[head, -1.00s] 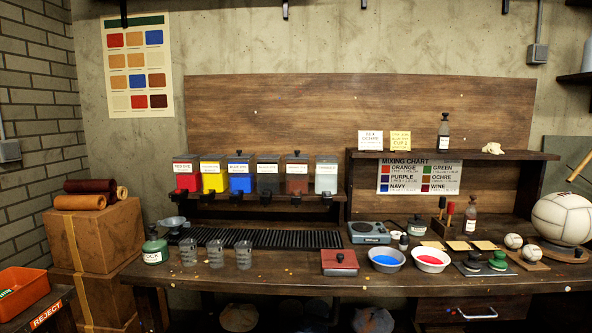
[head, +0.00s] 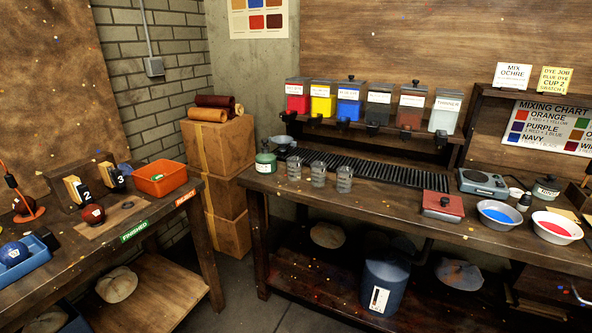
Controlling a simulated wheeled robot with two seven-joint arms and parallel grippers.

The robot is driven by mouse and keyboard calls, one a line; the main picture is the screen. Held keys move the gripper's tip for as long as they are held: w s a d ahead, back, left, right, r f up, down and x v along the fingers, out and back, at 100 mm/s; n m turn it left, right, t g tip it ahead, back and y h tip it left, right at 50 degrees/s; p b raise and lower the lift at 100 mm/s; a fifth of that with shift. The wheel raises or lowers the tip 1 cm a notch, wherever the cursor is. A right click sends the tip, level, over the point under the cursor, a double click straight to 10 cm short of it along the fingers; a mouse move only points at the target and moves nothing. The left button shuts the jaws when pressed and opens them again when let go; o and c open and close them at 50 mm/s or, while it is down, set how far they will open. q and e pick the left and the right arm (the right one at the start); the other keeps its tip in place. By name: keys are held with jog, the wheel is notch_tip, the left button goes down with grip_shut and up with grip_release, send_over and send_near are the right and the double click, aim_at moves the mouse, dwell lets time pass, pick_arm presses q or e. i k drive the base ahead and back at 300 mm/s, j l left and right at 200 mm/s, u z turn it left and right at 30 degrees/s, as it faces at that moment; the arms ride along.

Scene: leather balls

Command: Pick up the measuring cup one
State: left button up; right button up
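Three clear measuring cups stand upright in a row at the left front of the workbench in the head view: a left one (head: 294,170), a middle one (head: 318,174) and a right one (head: 344,179). I cannot read a number on any of them, so I cannot tell which is cup one. They look empty. Neither of my grippers is in view.
A green-grey jar (head: 265,162) stands just left of the cups. A black drain grate (head: 375,168) lies behind them, under the dye dispensers (head: 350,100). A red-lidded box (head: 443,206) and bowls of blue (head: 499,214) and red (head: 557,227) stand right. Floor shows between the benches.

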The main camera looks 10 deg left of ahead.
aim_at(294, 164)
jog(key=i+j, duration=0.2)
jog(key=i, duration=0.25)
jog(key=i+j, duration=0.2)
jog(key=i, duration=0.25)
jog(key=i+j+u, duration=0.1)
jog(key=i, duration=0.3)
jog(key=i+j, duration=0.25)
jog(key=i, duration=0.2)
